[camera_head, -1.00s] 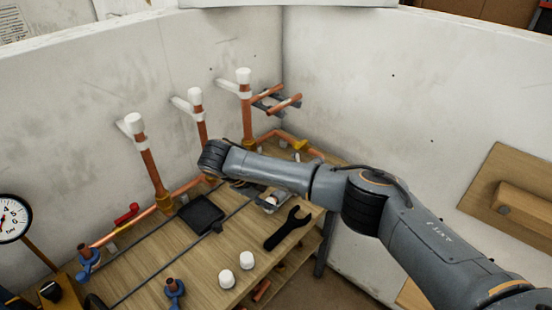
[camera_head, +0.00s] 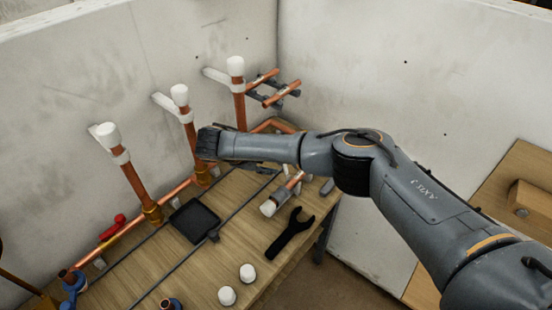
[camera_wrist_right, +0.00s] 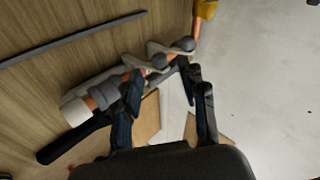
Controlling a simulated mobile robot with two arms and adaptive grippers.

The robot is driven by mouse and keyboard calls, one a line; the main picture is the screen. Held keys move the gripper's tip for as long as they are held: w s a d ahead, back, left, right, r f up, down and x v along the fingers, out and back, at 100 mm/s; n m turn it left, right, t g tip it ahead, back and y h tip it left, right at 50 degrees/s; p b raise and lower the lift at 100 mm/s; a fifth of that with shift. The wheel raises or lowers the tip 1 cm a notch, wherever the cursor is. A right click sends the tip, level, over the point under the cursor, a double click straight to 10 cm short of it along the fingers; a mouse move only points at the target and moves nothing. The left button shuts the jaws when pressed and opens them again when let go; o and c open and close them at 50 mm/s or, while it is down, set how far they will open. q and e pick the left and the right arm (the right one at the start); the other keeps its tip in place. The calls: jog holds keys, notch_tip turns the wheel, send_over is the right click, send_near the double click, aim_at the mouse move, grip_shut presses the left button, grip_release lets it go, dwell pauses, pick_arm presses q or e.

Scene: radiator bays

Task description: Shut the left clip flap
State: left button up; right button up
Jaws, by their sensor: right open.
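A short copper pipe with a white cap (camera_head: 268,208) lies at the right of the bench, partly under my right arm. It also shows in the right wrist view, where its white cap (camera_wrist_right: 76,111) is at left. Two pale clips with grey rounded ends, a nearer one (camera_wrist_right: 158,62) and a farther one (camera_wrist_right: 185,44), sit along the pipe there. I cannot tell which is the left clip, or how its flap stands. My right gripper (camera_wrist_right: 165,74) is open and empty, its fingertips close to the clips; contact is unclear. My left gripper is not in view.
A black wrench (camera_head: 289,234) lies right of the capped pipe. White caps (camera_head: 247,273) stand at the bench front. A black tray (camera_head: 194,220) lies farther left. Upright capped copper pipes (camera_head: 188,130) line the back wall. Bare floor lies beyond the bench's right edge.

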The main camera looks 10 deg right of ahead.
jog(key=x, duration=0.2)
jog(key=shift+w+d+f, duration=0.15)
jog(key=shift+f, duration=0.05)
grip_shut()
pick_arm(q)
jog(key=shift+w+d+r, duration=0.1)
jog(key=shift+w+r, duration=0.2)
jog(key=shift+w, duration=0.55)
pick_arm(e)
jog(key=shift+r, duration=0.1)
